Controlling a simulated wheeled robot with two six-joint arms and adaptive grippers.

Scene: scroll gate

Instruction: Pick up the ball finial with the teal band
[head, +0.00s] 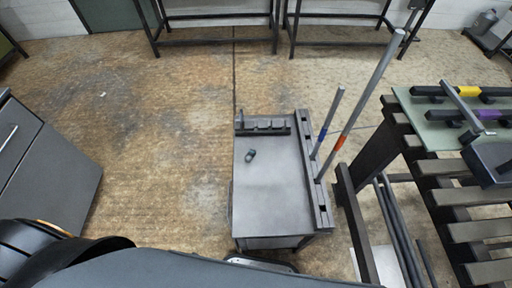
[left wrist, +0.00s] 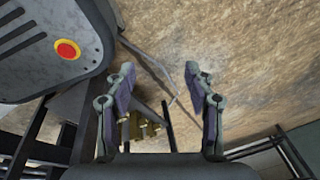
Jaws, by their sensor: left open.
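In the head view, a small dark piece with a teal tint (head: 250,155), which looks like the ball finial with the teal band, lies on the grey top of a small cart (head: 272,183). It is too small to make out its shape fully. My left gripper (left wrist: 159,76) is in the left wrist view, its two fingers spread with nothing between them. The finial does not show in the left wrist view. My right gripper is in neither view.
Two rods, one with a blue band (head: 327,125) and one with an orange band (head: 366,95), rise from the cart's right rail. Dark blocks (head: 264,125) line its back edge. A slatted bench (head: 460,198) stands right, a grey cabinet (head: 45,165) left.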

